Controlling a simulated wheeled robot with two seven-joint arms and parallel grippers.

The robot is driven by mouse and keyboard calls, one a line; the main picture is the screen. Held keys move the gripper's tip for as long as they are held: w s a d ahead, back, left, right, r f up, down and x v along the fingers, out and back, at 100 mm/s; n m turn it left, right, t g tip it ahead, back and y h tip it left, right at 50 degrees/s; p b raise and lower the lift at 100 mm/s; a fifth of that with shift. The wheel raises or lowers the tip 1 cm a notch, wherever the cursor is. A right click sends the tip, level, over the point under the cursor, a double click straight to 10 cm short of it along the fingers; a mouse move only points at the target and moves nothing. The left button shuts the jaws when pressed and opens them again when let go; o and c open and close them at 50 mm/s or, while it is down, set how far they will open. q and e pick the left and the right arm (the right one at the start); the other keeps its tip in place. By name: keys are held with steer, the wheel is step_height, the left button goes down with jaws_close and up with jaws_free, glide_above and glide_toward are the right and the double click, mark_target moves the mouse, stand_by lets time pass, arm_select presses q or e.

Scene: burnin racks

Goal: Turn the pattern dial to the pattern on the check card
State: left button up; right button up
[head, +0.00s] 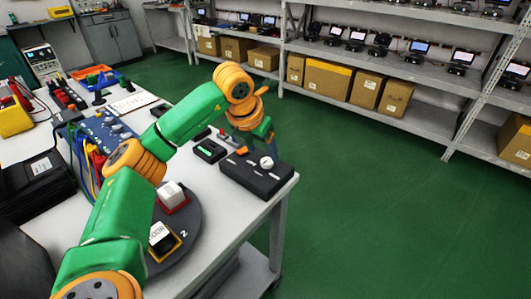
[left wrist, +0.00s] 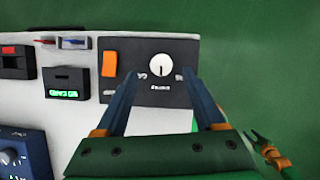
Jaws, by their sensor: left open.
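The pattern dial (head: 267,162) is a round white knob on a black box (head: 250,180) at the table's right corner. In the left wrist view the dial (left wrist: 161,65) has a dark pointer line and small white markings beside it that are too blurred to read. My left gripper (head: 264,131) is open, with its blue fingers above and near the box. In the left wrist view its fingertips (left wrist: 160,79) lie either side of the dial, slightly nearer the camera; I see no contact. I cannot identify the check card for certain; a white sheet (head: 134,102) lies farther back.
An orange switch (left wrist: 110,64) sits left of the dial. A small black unit with a green display (head: 209,151) stands beside the box. A dark round turntable (head: 190,240) carries blocks. Shelving (head: 420,85) stands behind; green floor is clear to the right.

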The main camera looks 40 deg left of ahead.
mark_target(266, 161)
arm_select(q)
steer(key=x, duration=0.3)
steer(key=shift+d+f, duration=0.1)
steer(key=shift+f, duration=0.15)
steer(key=shift+w+f, duration=0.15)
steer(key=shift+f, duration=0.05)
steer(key=shift+r, duration=0.15)
steer(key=c, duration=0.5)
jaws_close()
arm_select(e)
steer(key=shift+s+d+r, duration=0.1)
steer(key=shift+s+d, duration=0.05)
steer(key=shift+s, duration=0.1)
